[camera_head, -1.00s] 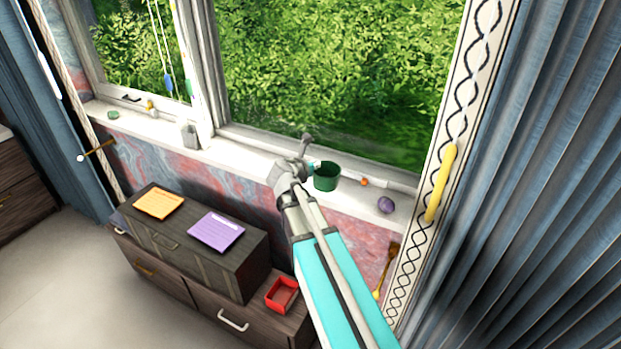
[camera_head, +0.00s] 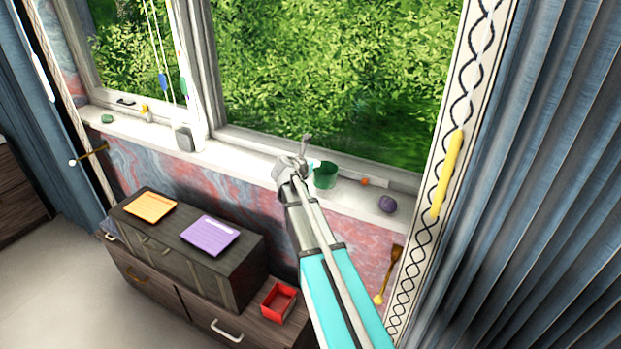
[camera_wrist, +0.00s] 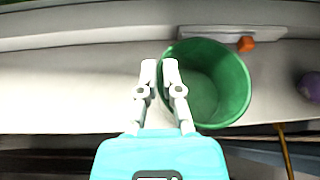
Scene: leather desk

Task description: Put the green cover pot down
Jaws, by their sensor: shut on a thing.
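The green cover pot (camera_head: 325,176) is at the white windowsill (camera_head: 240,158), upright, below the window. In the wrist view the pot (camera_wrist: 232,90) shows its open, empty inside. My gripper (camera_head: 308,165) is at the pot's left side. In the wrist view my gripper (camera_wrist: 161,72) has its two pale fingertips close together at the pot's left rim, shut on its wall. I cannot tell whether the pot's base touches the sill.
A purple ball (camera_head: 387,203) and a small orange thing (camera_head: 364,182) are on the sill right of the pot. A grey box-like thing (camera_head: 184,138) stands further left. A dark chest (camera_head: 180,245) with cards and a red tray (camera_head: 278,301) are below. The sill left of my gripper has bare room.

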